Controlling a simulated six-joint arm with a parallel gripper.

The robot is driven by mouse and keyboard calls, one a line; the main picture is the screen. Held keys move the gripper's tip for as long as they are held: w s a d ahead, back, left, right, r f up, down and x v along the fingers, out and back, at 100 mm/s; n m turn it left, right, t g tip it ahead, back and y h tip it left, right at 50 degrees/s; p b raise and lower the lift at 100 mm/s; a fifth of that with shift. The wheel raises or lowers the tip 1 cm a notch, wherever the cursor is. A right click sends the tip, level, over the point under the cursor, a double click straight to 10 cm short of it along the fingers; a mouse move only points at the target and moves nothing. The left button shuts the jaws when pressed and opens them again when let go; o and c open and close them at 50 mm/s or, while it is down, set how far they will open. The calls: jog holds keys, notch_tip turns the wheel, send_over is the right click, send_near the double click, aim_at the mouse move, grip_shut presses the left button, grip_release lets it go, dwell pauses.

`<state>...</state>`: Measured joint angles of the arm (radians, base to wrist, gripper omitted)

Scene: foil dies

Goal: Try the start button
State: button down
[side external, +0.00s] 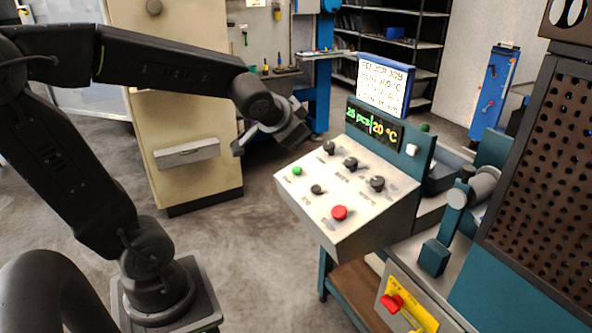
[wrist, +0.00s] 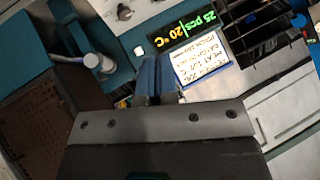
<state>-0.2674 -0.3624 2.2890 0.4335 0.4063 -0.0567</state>
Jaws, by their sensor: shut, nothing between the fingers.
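The sloped control panel (side external: 320,222) of the machine is in the middle of the side external view. A small green button (side external: 297,170) is near its left edge, unlabelled as far as I can read. A large red button (side external: 339,212) and a small black knob (side external: 316,189) share the panel with it. My gripper (side external: 272,130) hangs in the air behind and left of the panel, apart from every control. In the wrist view my gripper (wrist: 157,80) is shut and empty. The green button does not show in the wrist view.
Three black knobs (side external: 350,164) line the panel's upper edge. The display (side external: 372,127) reads 25 pcs and 20 °C. A white card (side external: 382,85) with partly legible writing stands behind it. A red switch (side external: 392,303) on yellow is below right. A beige cabinet (side external: 180,110) stands behind my arm.

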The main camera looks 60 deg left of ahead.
jog(key=w+a+f+m+t+y, duration=0.1)
jog(key=w+a+m, duration=0.1)
jog(key=w+a, duration=0.35)
jog(key=w+a+f+m+t, duration=0.1)
jog(key=w+a+f+t, duration=0.15)
jog(key=a, duration=0.55)
jog(key=m+h, duration=0.5)
send_over(297, 171)
jog(key=s, duration=0.4)
notch_tip(297, 171, down, 10)
jog(key=shift+a+t, duration=0.3)
jog(key=shift+t, duration=0.05)
jog(key=shift+w+f, duration=0.45)
jog(key=shift+f, duration=0.9)
jog(key=shift+w+f, duration=0.5)
jog(key=shift+f, duration=0.85)
jog(key=shift+w+f, duration=0.45)
jog(key=shift+f, duration=0.9)
jog(key=shift+f, duration=0.1)
jog(key=shift+w+f+y, duration=0.15)
jog(key=shift+f+y, duration=0.15)
